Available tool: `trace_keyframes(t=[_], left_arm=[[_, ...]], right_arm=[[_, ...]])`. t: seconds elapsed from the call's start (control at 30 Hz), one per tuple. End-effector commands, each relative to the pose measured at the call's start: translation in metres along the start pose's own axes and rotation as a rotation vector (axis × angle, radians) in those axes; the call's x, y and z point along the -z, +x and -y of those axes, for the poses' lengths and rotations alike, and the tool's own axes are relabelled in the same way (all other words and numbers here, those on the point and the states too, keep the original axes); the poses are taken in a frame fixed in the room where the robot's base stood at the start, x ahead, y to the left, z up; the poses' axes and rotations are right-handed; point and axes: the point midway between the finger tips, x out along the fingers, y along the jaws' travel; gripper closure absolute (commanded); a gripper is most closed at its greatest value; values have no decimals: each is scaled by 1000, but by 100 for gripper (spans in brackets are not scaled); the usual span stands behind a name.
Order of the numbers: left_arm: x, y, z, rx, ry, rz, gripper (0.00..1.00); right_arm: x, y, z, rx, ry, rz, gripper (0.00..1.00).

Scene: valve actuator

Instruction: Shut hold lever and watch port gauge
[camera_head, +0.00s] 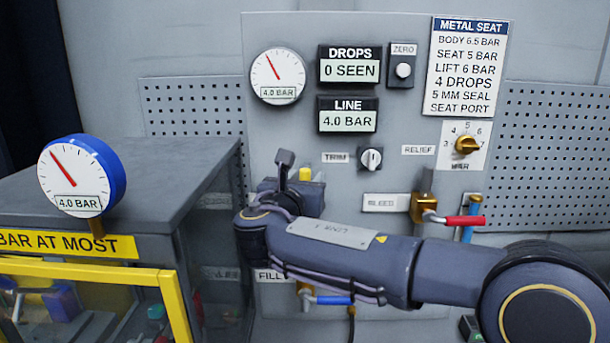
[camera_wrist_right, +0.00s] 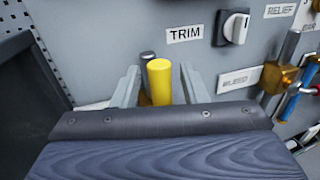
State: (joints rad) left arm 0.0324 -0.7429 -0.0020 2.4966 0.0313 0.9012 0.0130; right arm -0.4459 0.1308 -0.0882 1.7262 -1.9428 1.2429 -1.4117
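A yellow-capped lever handle (camera_wrist_right: 160,80), likely the hold lever, stands between the fingers of my right gripper (camera_wrist_right: 161,85) in the right wrist view. Gaps show on both sides of it, so the gripper is open around it. In the head view the yellow cap (camera_head: 305,174) shows just behind my right gripper (camera_head: 296,180); its own label is hidden. A blue-rimmed gauge (camera_head: 82,176) on the left cabinet reads 4.0 BAR. A panel gauge (camera_head: 278,76) also reads 4.0 BAR. I cannot tell which is the port gauge. My left gripper is not in view.
A red-handled lever (camera_head: 461,221) sits right of the BLEED label. A blue-handled lever (camera_head: 333,300) is below my right arm. The TRIM knob (camera_head: 371,159) is close right of the gripper. The DROPS display (camera_head: 349,70) shows 0 SEEN; the LINE display (camera_head: 347,121) 4.0 BAR.

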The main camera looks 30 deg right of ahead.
Motion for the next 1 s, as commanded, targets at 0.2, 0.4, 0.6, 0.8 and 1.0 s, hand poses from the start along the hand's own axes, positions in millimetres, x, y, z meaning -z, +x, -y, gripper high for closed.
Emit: trace_keyframes(t=[0.2, 0.4, 0.6, 0.8, 1.0], left_arm=[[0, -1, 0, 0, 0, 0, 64], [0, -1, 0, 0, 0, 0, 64], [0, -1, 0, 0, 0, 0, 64], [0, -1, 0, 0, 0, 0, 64], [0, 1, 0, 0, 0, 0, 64]], right_arm=[[0, 5, 0, 0, 0, 0, 61], [0, 4, 0, 0, 1, -1, 72], [0, 4, 0, 0, 1, -1, 99], [0, 4, 0, 0, 1, -1, 100], [1, 5, 2, 0, 18, -6, 100]])
